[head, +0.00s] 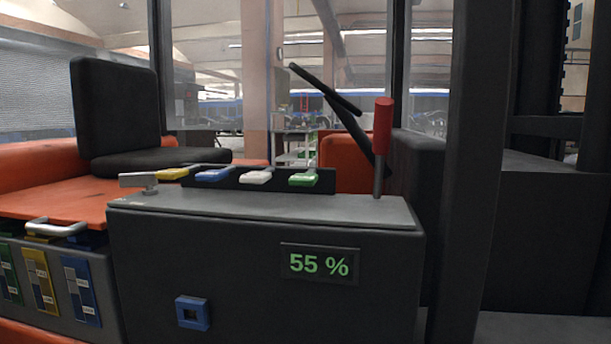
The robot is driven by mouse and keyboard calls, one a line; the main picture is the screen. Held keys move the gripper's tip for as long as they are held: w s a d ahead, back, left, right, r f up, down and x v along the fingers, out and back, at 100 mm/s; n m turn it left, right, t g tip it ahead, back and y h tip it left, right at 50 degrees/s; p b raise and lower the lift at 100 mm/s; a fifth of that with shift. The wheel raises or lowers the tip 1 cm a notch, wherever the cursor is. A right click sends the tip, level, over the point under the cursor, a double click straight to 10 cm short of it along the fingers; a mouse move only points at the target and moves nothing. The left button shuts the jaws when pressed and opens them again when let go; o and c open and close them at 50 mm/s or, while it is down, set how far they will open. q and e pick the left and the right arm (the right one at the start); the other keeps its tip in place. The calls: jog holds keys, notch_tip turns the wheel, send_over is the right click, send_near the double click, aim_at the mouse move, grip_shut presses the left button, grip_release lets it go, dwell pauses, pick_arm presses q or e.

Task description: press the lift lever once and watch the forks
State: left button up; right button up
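An upright lever with a red cylindrical grip (383,125) stands at the right end of a dark grey console (215,255). A row of small levers lies along the console's back edge: yellow (171,173), blue (214,174), white (256,177) and green (303,179). I see no readable marking that tells which is the lift lever. A panel on the console front reads "55 %" in green (320,264). The forks are not recognisable in this view. Neither of my grippers is in view.
A black seat (113,108) stands behind on the left, over an orange body (60,195). A silver lever (140,181) sits on the console's left end. A blue square button (192,313) is on its front. A dark post (475,170) rises on the right.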

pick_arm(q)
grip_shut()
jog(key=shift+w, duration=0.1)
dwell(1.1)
